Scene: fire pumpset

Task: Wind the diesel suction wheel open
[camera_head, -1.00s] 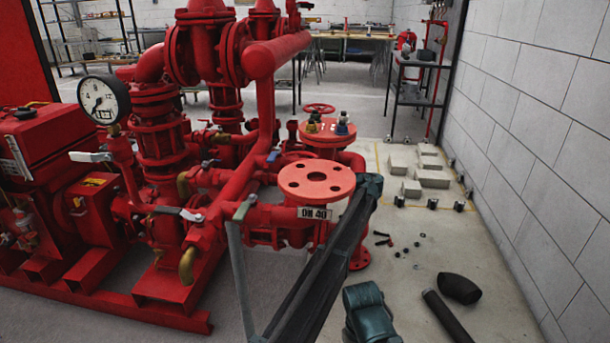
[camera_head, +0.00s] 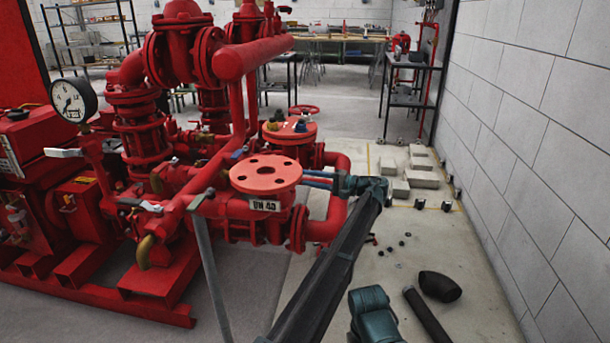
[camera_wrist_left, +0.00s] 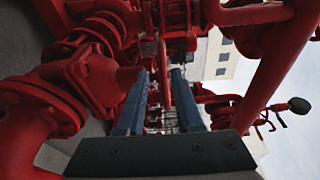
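A red spoked handwheel (camera_head: 303,109) lies level behind the flanges of the red pumpset. I cannot tell from the frames whether it is the diesel suction wheel. My left gripper (camera_head: 308,179) reaches leftward just right of the round red flange (camera_head: 266,174), nearer to me than the handwheel and apart from it. In the left wrist view its two blue fingers (camera_wrist_left: 159,75) stand apart with nothing held between them. Red pipes show beyond the gap; no handwheel is clearly seen there. My right gripper is out of view.
A red elbow pipe (camera_head: 340,190) stands close behind my left gripper. A pressure gauge (camera_head: 73,100) is at the left. Grey blocks (camera_head: 420,175), a black pipe (camera_head: 428,318) and a black elbow (camera_head: 439,286) lie on the floor. A block wall (camera_head: 540,160) bounds the right.

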